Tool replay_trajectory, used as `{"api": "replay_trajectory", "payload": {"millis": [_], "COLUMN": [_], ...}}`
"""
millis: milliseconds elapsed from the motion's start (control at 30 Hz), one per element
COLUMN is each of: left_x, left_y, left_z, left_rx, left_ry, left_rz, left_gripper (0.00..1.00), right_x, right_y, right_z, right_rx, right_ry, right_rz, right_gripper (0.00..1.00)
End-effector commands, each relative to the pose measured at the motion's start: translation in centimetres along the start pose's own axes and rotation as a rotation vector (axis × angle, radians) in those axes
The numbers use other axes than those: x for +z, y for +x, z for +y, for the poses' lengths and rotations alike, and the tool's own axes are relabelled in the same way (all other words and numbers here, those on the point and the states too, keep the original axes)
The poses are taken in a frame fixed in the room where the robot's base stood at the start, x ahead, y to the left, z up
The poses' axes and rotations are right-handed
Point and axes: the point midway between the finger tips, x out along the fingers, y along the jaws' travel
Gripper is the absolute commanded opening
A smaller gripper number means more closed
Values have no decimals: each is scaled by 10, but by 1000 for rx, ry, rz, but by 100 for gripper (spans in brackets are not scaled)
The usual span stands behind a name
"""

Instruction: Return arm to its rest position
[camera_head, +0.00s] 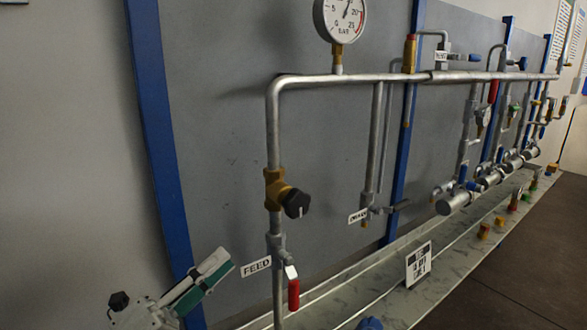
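My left gripper (222,262) shows at the lower left, with white and teal parts angled up to the right. It is in front of the grey panel and the blue post, left of the FEED label in the picture. Its two fingers overlap from this side, so I cannot tell whether it is open or shut. I see nothing held in it. The rest of the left arm is below or outside the frame. My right gripper is not in view.
A grey pipe (273,130) with a yellow-bodied valve (275,190) and a red-handled valve (293,293) stands right of the gripper. A gauge (339,16) tops it. A blue post (160,140) stands behind. Several flanged vessels (455,203) line the right. Upper left is clear.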

Motion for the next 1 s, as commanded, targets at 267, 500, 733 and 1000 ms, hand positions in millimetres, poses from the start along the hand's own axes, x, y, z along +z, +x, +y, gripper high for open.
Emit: {"api": "replay_trajectory", "payload": {"millis": [267, 500, 733, 1000], "left_x": [-7, -74, -158, -198], "left_y": [-89, -197, -282, -315], "left_z": [136, 242, 292, 303], "left_rx": [186, 391, 553, 617], "left_ry": [-725, -1213, -1534, -1659], "left_rz": [-411, -763, -1019, -1121], "left_gripper": [23, 23, 23, 23], "right_x": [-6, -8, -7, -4], "right_y": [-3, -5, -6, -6], "right_z": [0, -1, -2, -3], "right_rx": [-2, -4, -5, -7], "right_ry": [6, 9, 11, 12], "right_rz": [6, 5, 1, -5], "right_gripper": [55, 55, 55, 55]}}
